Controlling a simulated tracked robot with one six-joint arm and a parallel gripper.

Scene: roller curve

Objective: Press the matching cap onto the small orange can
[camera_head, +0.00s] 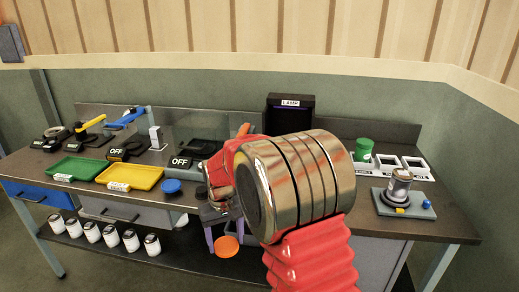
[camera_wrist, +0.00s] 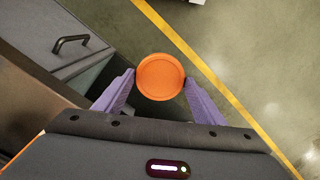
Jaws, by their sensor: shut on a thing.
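An orange cap (camera_wrist: 160,77) sits between the two purple fingers of my gripper (camera_wrist: 159,85) in the wrist view. My gripper (camera_head: 226,238) is shut on the cap and holds it in front of the bench's front edge, below the top. The orange cap (camera_head: 227,246) also shows in the head view, its round face toward the camera. I cannot make out the small orange can; my arm covers the middle of the bench.
On the bench are a blue round piece (camera_head: 171,186), a yellow tray (camera_head: 130,177), a green tray (camera_head: 77,169), a green can (camera_head: 363,149) and a blue-grey plate (camera_head: 404,205) bearing a metal part. Several white cans (camera_head: 111,236) stand on the lower shelf. A grey drawer (camera_wrist: 50,35) is close by.

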